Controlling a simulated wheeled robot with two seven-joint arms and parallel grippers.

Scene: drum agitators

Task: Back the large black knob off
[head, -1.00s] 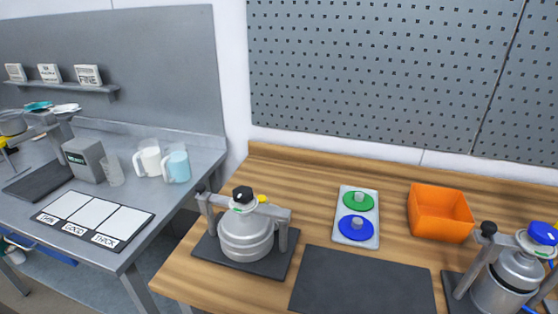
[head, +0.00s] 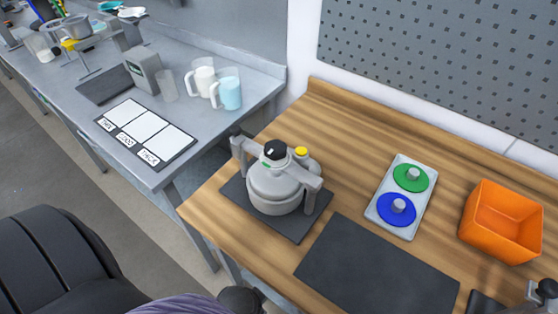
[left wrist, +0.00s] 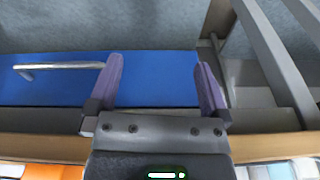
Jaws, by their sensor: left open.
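The large black knob (head: 275,150) sits on top of the metal drum (head: 274,188) in the head view, at the middle of the clamp bar (head: 296,173) across the lid. The drum stands upright on a dark mat on the wooden bench. A small yellow cap (head: 301,151) is beside the knob. My left gripper (left wrist: 160,80) is open and empty in the left wrist view, with its two purple fingers apart, before a blue panel with a metal handle. The head view shows part of my arm at the bottom left, away from the drum. My right gripper is not in view.
A grey tray (head: 377,215) with green and blue discs lies right of the drum. An orange bin (head: 488,245) stands further right. A dark mat (head: 375,270) lies bare in front. Another black knob (head: 546,288) shows at the right edge. A grey table (head: 225,131) stands left.

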